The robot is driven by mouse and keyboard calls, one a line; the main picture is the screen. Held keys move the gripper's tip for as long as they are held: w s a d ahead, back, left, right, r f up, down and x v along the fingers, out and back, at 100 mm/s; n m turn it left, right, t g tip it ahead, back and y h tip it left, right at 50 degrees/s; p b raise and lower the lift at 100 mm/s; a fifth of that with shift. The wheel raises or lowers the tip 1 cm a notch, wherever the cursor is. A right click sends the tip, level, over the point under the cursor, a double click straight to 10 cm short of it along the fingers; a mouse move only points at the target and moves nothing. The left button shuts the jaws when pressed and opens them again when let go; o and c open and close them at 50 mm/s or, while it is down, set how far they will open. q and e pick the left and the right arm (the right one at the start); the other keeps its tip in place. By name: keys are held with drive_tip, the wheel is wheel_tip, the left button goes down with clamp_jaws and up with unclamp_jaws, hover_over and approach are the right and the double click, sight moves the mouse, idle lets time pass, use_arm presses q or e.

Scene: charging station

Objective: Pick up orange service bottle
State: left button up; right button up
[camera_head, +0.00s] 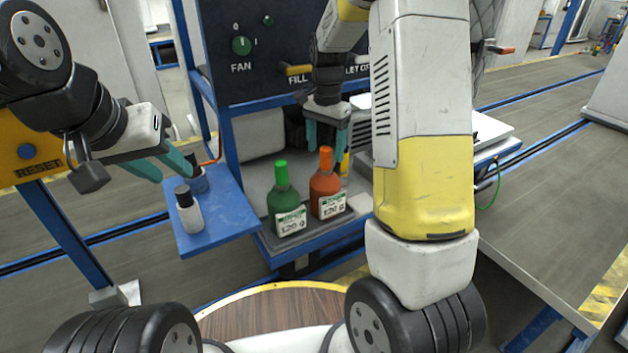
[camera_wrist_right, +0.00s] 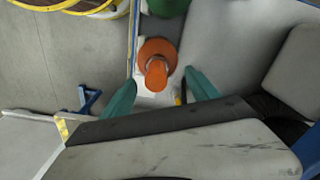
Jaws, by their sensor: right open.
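The orange service bottle (camera_head: 326,187) stands upright on a grey tray (camera_head: 318,232), with a white label on its front. In the right wrist view the orange bottle (camera_wrist_right: 157,62) is seen from above, between and beyond the fingertips. My right gripper (camera_head: 327,148) is open above and just behind the bottle's neck; its teal fingers also show in the right wrist view (camera_wrist_right: 161,92). I cannot tell whether they touch the bottle. My left gripper (camera_head: 172,168) is at the left, apart from the bottle, with its teal fingers spread and nothing seen between them.
A green bottle (camera_head: 284,202) stands close to the left of the orange one. A blue shelf (camera_head: 226,222) holds a white bottle with a dark cap (camera_head: 189,214). The dark panel (camera_head: 270,77) with a FAN knob rises behind. My right arm hides part of the right side.

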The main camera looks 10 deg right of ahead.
sight(325, 171)
drive_tip(key=f, duration=0.7)
drive_tip(key=shift+s+a+f, duration=0.1)
drive_tip(key=shift+s+f, duration=0.15)
drive_tip(key=shift+s, duration=0.1)
clamp_jaws()
